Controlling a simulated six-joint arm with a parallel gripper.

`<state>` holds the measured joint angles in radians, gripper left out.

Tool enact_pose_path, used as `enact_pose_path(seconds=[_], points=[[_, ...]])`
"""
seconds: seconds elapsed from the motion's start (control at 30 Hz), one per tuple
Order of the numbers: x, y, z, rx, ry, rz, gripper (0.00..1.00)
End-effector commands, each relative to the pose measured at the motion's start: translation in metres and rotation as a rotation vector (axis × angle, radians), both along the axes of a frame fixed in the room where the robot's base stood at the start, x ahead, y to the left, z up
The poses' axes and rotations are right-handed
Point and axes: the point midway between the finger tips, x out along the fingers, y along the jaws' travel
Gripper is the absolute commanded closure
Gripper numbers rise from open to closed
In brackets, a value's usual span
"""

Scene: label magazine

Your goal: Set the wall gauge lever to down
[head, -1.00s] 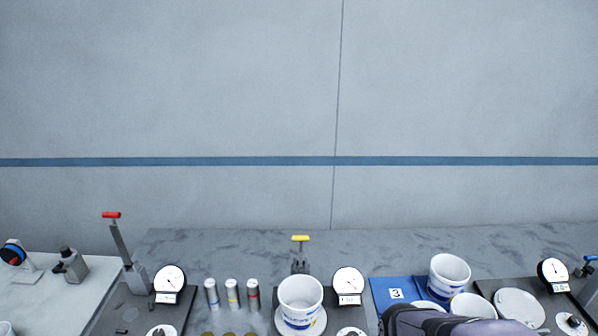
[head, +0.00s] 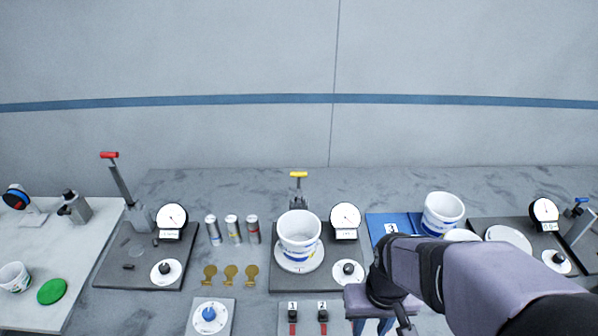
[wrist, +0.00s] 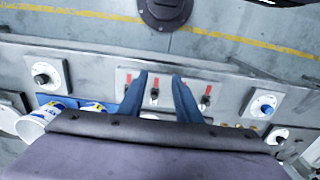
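Three gauge stations each have a lever and a dial with a small label: a red-handled lever (head: 121,184) at left, a yellow-handled lever (head: 299,177) in the middle, and a blue-handled lever (head: 581,215) at the right edge. The labels are too small to read, so I cannot tell which is the wall gauge. The red lever stands up, leaning slightly left.
White cups (head: 299,226) and (head: 442,209) stand among the stations. A knob plate (head: 209,319) is at front. A side table (head: 70,245) is at left. The back strip of the table is clear.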

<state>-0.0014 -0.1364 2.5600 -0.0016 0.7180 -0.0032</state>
Motion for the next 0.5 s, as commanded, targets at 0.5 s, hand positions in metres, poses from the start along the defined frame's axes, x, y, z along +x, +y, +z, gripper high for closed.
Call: enact_pose_path(seconds=[0.5], points=[[0.0021, 0.0002, 0.0006, 0.0, -0.002, 0.0, 0.95]])
